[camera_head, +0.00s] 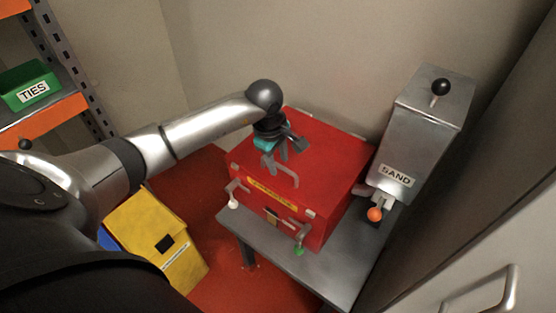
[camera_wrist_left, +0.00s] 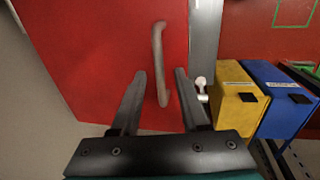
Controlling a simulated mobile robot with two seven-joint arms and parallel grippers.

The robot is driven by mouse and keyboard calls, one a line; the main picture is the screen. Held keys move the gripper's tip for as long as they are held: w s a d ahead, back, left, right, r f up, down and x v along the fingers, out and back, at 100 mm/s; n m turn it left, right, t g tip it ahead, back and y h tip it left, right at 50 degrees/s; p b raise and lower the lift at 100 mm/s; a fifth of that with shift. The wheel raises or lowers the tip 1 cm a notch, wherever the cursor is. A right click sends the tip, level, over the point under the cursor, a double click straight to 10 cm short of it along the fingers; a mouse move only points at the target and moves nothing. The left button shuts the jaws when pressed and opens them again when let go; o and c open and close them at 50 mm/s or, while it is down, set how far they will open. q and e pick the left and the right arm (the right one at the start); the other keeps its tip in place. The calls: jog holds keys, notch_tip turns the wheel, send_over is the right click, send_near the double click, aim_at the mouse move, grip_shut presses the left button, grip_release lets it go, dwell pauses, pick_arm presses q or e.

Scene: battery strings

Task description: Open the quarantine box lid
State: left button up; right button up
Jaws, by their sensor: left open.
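The quarantine box (camera_head: 330,165) is a red box with a yellow label on its front, standing on a grey metal table. Its lid looks shut. A grey bar handle (camera_head: 283,175) is on the lid; it also shows in the left wrist view (camera_wrist_left: 157,50). My left gripper (camera_head: 287,152) is over the lid at the handle, pointing down. In the left wrist view, its open fingers (camera_wrist_left: 160,73) lie either side of the handle's lower part; contact cannot be told. A latch lever with a white knob (camera_head: 233,203) and one with a green knob (camera_head: 299,250) are on the front.
A metal SAND dispenser (camera_head: 420,135) with an orange knob (camera_head: 375,214) stands right of the box. The table (camera_head: 335,272) has bare room in front. A yellow bin (camera_head: 160,235) and a blue bin (camera_wrist_left: 280,95) are to the left. Walls are close behind.

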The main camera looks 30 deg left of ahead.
pick_arm(q)
grip_shut()
dwell(0.3)
dwell(1.1)
